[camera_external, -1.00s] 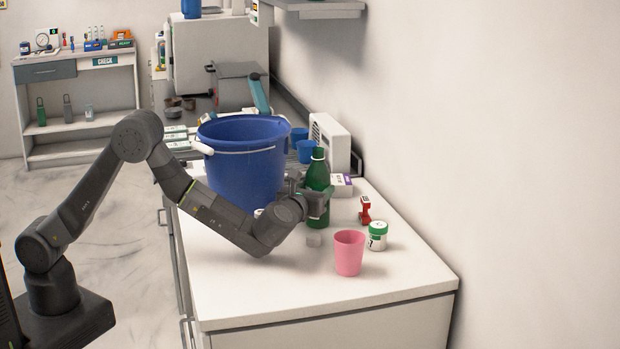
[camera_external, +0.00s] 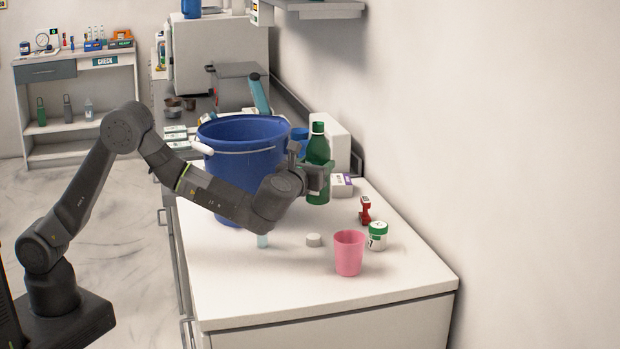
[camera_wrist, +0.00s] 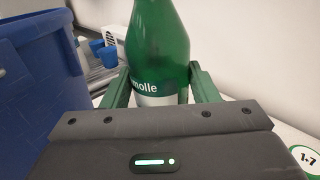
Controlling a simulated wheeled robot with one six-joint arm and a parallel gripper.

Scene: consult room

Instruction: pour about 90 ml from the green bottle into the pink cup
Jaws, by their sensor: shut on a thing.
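The green bottle (camera_external: 318,150) is upright, held above the counter beside the blue bucket. My gripper (camera_external: 318,178) is shut on its lower body. In the wrist view the green bottle (camera_wrist: 158,50) stands between the two fingers, with a white label partly hidden by my gripper (camera_wrist: 160,95). The pink cup (camera_external: 348,252) stands upright on the counter, nearer the front edge and to the right of my gripper. The inside of the cup and the level in the bottle cannot be made out.
A large blue bucket (camera_external: 240,160) stands left of the bottle. The counter (camera_external: 260,295) is clear at the front.

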